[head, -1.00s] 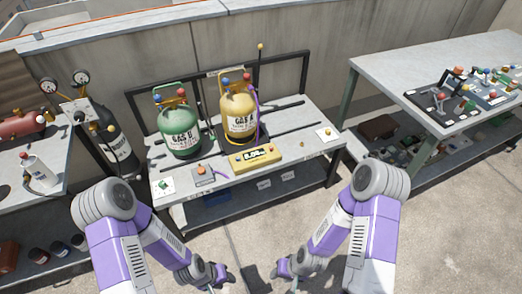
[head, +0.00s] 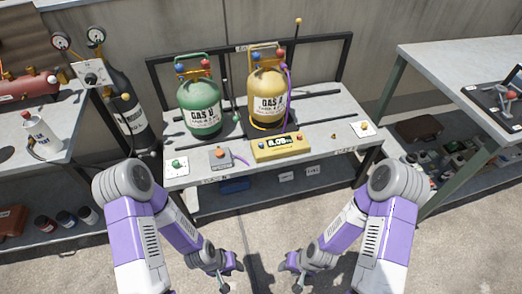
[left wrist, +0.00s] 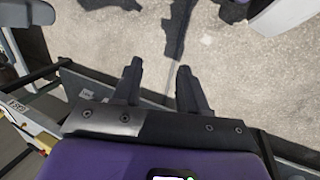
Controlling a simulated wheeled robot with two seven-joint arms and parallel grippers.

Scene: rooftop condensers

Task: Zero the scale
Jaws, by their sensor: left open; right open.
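The yellow scale display box (head: 279,147) sits on the front of the middle bench, with small coloured buttons on top. Its dark screen reads about 8.05, though the small digits are hard to be sure of. Behind it stands the yellow GAS cylinder (head: 268,106), with a purple hose. The green GAS cylinder (head: 203,112) stands to its left. My left gripper (head: 228,277) is open and empty, low in front of the bench. Its spread fingers also show over the floor in the left wrist view (left wrist: 161,78). My right gripper (head: 296,280) is open, apart from the bench too.
A grey box with an orange button (head: 219,157), a white plate with a green knob (head: 178,166) and a white plate with an orange knob (head: 362,128) lie on the bench (head: 312,160). Side tables stand left (head: 60,140) and right (head: 470,75). The floor before the bench is clear.

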